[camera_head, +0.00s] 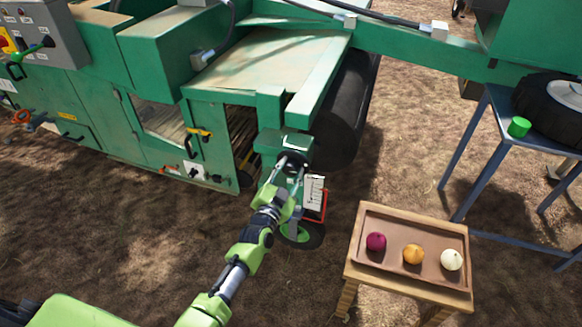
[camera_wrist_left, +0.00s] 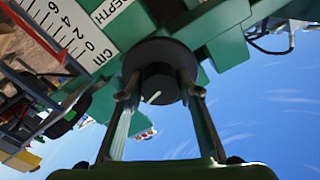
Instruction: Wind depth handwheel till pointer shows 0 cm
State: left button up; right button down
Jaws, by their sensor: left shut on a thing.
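The depth handwheel (camera_wrist_left: 158,56) is a dark round wheel with a black hub and a white mark, on the green machine. It also shows in the head view (camera_head: 291,158), partly covered by my gripper. My left gripper (camera_head: 288,167) reaches it from below. In the left wrist view the two fingers of my left gripper (camera_wrist_left: 160,93) close on either side of the hub. The white depth scale (camera_wrist_left: 72,28) shows the marks 6, 4, 2, 0 and CM; it also shows in the head view (camera_head: 314,190). My right gripper is out of view.
A wooden table (camera_head: 366,272) with a tray of a red, a yellow and a white onion stands right of my arm. A blue stand (camera_head: 480,182) holds a tyre (camera_head: 552,100) and a green cup (camera_head: 519,127). A black roller (camera_head: 347,105) lies behind the handwheel.

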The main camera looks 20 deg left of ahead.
pick_arm(q)
jog(key=shift+n, duration=1)
jog(key=n, duration=0.2)
jog(key=shift+n+p, duration=0.3)
jog(key=shift+n, duration=1)
jog(key=n, duration=0.3)
jog(key=shift+n, duration=0.3)
jog(key=shift+f+n, duration=0.1)
jog(key=shift+n, duration=2.1)
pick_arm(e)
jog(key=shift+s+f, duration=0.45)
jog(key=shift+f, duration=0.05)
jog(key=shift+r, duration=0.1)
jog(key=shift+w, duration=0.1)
